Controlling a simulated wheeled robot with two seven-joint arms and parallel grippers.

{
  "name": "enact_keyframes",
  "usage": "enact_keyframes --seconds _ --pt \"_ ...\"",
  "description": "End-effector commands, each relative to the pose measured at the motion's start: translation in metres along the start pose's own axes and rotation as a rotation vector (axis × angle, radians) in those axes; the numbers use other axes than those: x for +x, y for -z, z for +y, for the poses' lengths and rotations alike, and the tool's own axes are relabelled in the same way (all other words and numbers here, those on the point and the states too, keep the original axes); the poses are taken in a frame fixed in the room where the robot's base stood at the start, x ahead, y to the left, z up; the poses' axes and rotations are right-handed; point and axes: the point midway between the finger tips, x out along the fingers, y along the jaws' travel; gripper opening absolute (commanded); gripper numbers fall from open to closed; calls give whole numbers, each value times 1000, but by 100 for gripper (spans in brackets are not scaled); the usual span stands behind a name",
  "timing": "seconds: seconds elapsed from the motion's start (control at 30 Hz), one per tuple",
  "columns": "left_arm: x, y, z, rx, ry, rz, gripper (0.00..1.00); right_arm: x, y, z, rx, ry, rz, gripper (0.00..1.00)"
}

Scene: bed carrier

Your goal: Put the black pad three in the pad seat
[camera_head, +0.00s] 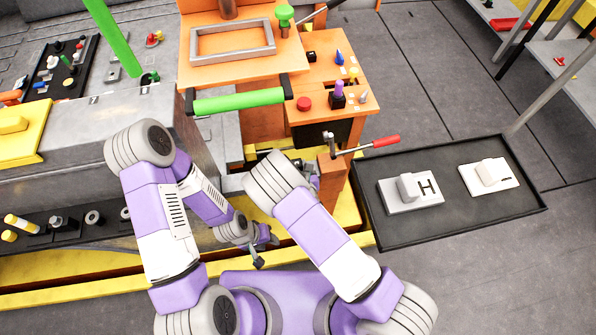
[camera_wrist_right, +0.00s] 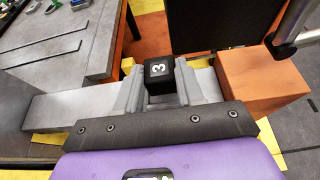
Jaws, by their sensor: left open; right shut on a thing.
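The black pad three (camera_wrist_right: 159,72) is a small black block with a white 3 on its face. In the right wrist view it sits between the two grey fingers of my right gripper (camera_wrist_right: 160,86), which is shut on it. In the head view my right gripper (camera_head: 311,177) is mostly hidden behind its own wrist, and the pad cannot be made out. A grey bar (camera_wrist_right: 67,110) runs beside and behind the fingers; I cannot tell which part is the pad seat. My left gripper (camera_head: 264,243) is open and empty, low beside the yellow base edge.
An orange block (camera_wrist_right: 262,88) stands close right of my right gripper. A red-handled lever (camera_head: 375,143) and a green bar (camera_head: 238,101) are near. A black tray (camera_head: 455,222) on the right holds a block marked H (camera_head: 420,192) and another white block (camera_head: 489,176).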

Motion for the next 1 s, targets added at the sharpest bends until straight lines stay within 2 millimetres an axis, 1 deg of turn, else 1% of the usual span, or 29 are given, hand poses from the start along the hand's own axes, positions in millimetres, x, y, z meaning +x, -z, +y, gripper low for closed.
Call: enact_keyframes --seconds 0.03,0.1,0.3,0.47,0.5,0.63,0.87,1.0 --pt "6 0 -2 0 0 0 43 4 10 0 -2 -1 0 3" --pt "7 0 -3 0 0 0 43 6 14 0 -1 -1 0 3" --pt "6 0 -2 0 0 0 43 5 12 0 0 0 -1 3" --pt "8 0 -3 0 0 0 43 7 16 0 1 0 0 3" --pt "7 0 -3 0 0 0 43 6 16 0 0 0 0 44" --pt "7 0 -3 0 0 0 43 6 15 0 0 0 0 63" --pt "7 0 -3 0 0 0 43 6 15 0 0 0 0 63" --pt "4 0 -2 0 0 0 43 2 11 0 0 0 1 63"
